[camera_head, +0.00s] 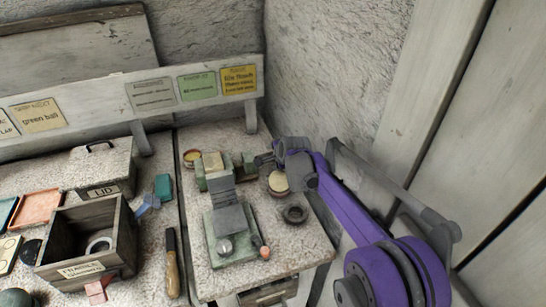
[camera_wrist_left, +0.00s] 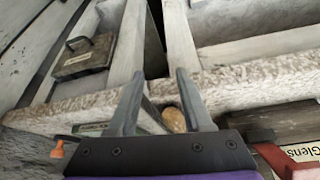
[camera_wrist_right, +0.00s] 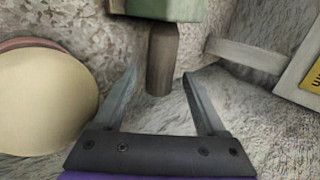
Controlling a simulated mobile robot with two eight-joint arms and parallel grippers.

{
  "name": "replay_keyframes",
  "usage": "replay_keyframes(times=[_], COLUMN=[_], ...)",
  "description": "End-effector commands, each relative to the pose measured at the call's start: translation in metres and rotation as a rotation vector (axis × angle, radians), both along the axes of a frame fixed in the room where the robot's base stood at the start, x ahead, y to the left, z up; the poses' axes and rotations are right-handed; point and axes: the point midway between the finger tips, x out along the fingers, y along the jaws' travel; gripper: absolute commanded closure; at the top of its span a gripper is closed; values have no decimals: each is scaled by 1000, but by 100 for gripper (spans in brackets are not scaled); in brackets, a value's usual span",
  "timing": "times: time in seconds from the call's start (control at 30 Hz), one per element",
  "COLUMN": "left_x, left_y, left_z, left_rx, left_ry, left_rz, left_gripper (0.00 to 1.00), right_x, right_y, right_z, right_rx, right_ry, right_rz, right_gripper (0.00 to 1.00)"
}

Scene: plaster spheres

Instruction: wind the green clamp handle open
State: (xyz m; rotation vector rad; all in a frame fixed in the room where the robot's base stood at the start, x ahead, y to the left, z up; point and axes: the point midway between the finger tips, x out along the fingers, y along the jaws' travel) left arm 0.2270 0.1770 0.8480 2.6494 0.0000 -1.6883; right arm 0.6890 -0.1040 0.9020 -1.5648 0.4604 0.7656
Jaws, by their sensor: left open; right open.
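The green clamp (camera_head: 248,166) stands near the back of the right-hand bench, holding a pale block. In the right wrist view, a green block (camera_wrist_right: 165,9) at the top edge has a dark brown cylindrical stub (camera_wrist_right: 162,60) coming out of it. My right gripper (camera_head: 260,160) is beside the clamp's right side. It is open, and the stub lies between its spread fingers (camera_wrist_right: 165,75), apart from both. I cannot tell the handle's full shape. My left gripper (camera_wrist_left: 158,78) is open and empty in its wrist view, and out of the head view.
A cream-topped round tin (camera_head: 279,182) stands close to my right gripper. A dark ring (camera_head: 295,214) and a green-based fixture with grey plates (camera_head: 224,236) are in front. An open wooden crate (camera_head: 90,220) and lidded box (camera_head: 102,168) are left. Labels line the back rail.

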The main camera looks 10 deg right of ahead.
Motion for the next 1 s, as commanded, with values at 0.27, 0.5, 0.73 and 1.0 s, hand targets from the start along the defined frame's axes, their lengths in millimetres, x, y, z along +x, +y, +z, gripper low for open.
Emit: replay_keyframes(times=[0.27,0.5,0.73,1.0], left_x=[0,0,1,0], left_y=[0,0,0,0], left_z=[2,4,4,4], left_rx=[0,0,0,0], left_ry=[-1,-1,-1,-1], left_rz=[0,0,0,0], left_gripper=[50,50,50,50], right_x=[-37,-63,-70,-69], right_y=[-8,-13,-14,-14], right_z=[37,63,70,70], right_rx=[0,0,0,-7], right_ry=[0,0,0,1], right_rz=[-1,0,0,6], right_gripper=[26,26,26,27])
